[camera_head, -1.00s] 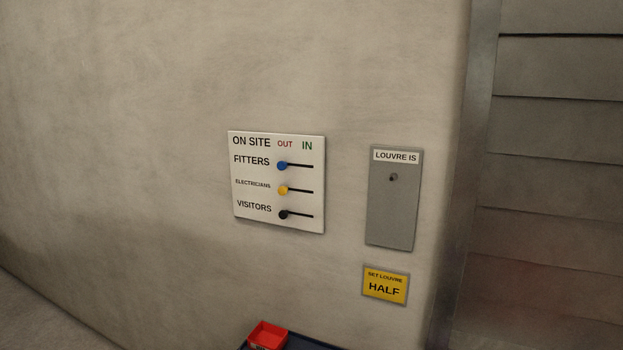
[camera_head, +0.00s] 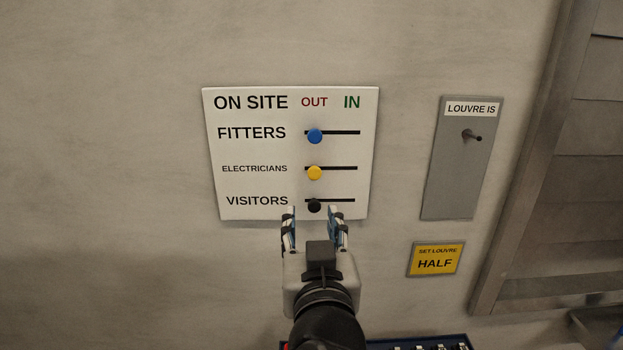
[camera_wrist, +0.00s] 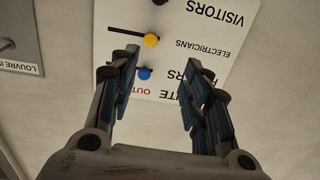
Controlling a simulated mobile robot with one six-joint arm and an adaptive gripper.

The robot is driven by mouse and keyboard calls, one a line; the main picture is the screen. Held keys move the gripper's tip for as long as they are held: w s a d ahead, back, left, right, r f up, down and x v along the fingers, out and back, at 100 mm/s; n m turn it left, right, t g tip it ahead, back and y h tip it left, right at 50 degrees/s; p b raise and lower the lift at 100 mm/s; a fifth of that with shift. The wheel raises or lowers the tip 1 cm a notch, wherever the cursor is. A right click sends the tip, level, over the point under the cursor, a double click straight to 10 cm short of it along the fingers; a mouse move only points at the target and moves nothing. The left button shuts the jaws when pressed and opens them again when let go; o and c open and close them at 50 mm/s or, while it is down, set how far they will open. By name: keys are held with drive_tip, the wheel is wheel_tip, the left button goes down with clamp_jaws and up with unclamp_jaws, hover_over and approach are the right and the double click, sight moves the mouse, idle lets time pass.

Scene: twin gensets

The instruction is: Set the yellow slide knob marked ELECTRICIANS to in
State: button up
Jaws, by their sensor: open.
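The yellow slide knob (camera_head: 314,173) is on the ELECTRICIANS row of the white ON SITE board (camera_head: 240,190). It sits at the left end of its black slot, on the OUT side. It also shows in the wrist view (camera_wrist: 151,40), where the board is upside down. My gripper (camera_head: 311,212) is open and empty in front of the board's lower edge. In the head view its fingertips appear below the yellow knob, on both sides of the black knob. I cannot tell the gap between fingertips and board.
The blue FITTERS knob (camera_head: 314,136) is above and the black VISITORS knob (camera_head: 314,206) below, both at the left ends of their slots. A grey LOUVRE IS plate (camera_head: 455,175) with a small lever and a yellow HALF sign (camera_head: 436,260) are to the right.

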drive_tip(key=h, duration=0.1)
drive_tip(key=p, duration=0.2)
approach(315, 174)
drive_tip(key=w, duration=0.9)
drive_tip(key=shift+f, duration=0.1)
drive_tip(key=shift+c, duration=0.3)
clamp_jaws()
